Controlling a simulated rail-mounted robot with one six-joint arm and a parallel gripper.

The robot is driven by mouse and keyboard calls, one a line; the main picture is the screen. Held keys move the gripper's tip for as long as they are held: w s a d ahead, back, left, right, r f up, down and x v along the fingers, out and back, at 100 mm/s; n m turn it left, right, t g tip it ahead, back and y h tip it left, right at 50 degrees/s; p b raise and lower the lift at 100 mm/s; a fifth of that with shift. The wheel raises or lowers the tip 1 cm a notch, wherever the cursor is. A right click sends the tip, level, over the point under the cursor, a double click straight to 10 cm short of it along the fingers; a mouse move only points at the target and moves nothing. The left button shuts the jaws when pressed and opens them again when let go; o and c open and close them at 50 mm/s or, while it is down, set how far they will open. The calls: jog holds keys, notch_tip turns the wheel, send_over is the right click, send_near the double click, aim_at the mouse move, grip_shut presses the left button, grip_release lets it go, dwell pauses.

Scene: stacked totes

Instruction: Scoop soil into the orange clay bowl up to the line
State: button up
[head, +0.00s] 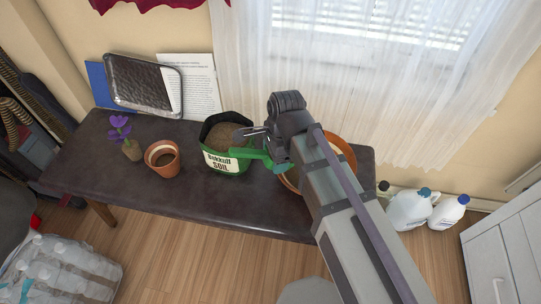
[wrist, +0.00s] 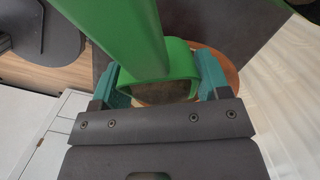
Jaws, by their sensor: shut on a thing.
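My gripper (wrist: 160,78) is shut on a green scoop (wrist: 120,35), which lies between its teal fingers in the wrist view. In the head view the scoop (head: 255,157) reaches left toward the soil bag. Something brown shows in the scoop's opening in the wrist view; I cannot tell whether it is soil. The open soil bag (head: 226,164), green and white and filled with brown soil, stands mid-table. The orange clay bowl (head: 347,152) is at the right of the table, largely hidden behind my arm. Its rim (wrist: 232,72) shows behind the scoop in the wrist view. Its line is not visible.
A metal tray (head: 143,84) and paper (head: 198,90) lean on the wall. Jugs (head: 409,210) stand right of the table.

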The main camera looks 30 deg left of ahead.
jog(key=shift+w+d+f+g+y, duration=0.2)
jog(key=shift+g+y, duration=0.1)
jog(key=shift+g, duration=0.1)
jog(key=shift+w+d+r+g+y, duration=0.15)
jog(key=shift+r+g+y, duration=0.15)
jog(key=shift+g+y, duration=0.1)
jog(key=shift+w+d+r+g+y, duration=0.1)
jog(key=shift+w+r+g+y, duration=0.05)
jog(key=shift+r+g+y, duration=0.2)
jog(key=shift+w+d+r+g+y+b, duration=0.15)
jog(key=shift+r+g+y+b, duration=0.15)
jog(key=shift+g+y, duration=0.3)
jog(key=shift+w+d+r+g+y+b, duration=0.15)
jog(key=shift+r+g+y+b, duration=0.15)
jog(key=shift+g+y, duration=0.2)
jog(key=shift+w+d+r+g+y+b, duration=0.1)
jog(key=shift+w+d+g+y+b, duration=0.15)
jog(key=shift+g+b, duration=0.1)
jog(key=shift+s+a, duration=0.1)
dwell(0.5)
